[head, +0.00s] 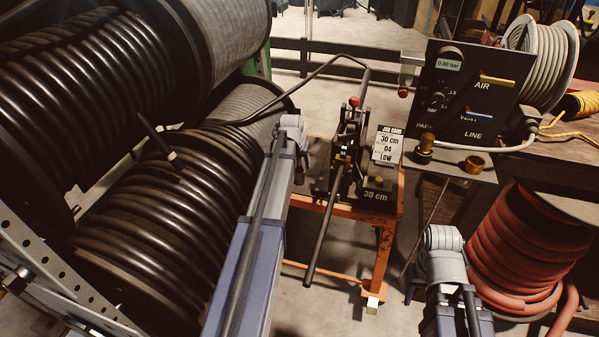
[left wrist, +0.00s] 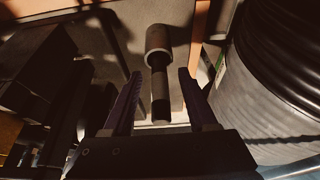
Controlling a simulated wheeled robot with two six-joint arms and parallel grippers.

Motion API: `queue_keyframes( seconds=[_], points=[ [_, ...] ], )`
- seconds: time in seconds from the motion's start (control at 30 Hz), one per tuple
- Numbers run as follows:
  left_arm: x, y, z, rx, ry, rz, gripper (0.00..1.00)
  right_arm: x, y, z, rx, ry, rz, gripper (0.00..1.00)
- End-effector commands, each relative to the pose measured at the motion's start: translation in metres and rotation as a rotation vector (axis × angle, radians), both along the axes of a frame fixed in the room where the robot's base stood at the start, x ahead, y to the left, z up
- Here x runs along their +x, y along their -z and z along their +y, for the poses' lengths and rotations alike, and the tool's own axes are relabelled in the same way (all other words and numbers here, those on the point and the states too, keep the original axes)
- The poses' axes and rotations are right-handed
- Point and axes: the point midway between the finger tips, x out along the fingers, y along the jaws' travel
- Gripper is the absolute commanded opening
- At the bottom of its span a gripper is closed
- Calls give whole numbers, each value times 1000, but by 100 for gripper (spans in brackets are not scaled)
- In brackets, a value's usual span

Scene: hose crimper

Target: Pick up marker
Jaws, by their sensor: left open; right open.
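My left gripper (left wrist: 160,74) is open in the left wrist view, with its two dark fingers apart. Between and ahead of the fingers is a dark, slim rod with a wider grey-brown cylindrical end (left wrist: 158,41). It may be the marker, but shadow keeps me from being sure. The fingers flank its slim part, with a visible gap on each side. In the head view my left arm reaches up the middle and hides this gripper and the rod. My right arm shows at the lower right of the head view, but its gripper cannot be seen.
The crimper (head: 347,155) with its long handle stands on an orange-framed bench (head: 393,235), beside a job card (head: 387,145). Big black hose reels (head: 150,215) fill the left. A gauge panel (head: 468,95) and a red hose coil (head: 515,250) stand on the right.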

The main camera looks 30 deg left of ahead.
Motion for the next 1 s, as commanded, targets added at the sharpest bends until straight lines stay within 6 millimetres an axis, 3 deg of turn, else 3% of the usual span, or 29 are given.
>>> queue_keyframes(
  seconds=[0.2,0.7,1.0],
  points=[
    [0,-1,0,0,0,0,56,0,-1,0,0,0,0,50],
    [0,-1,0,0,0,0,0,0,-1,0,0,0,0,50],
    [0,-1,0,0,0,0,0,0,-1,0,0,0,0,50]
  ],
)
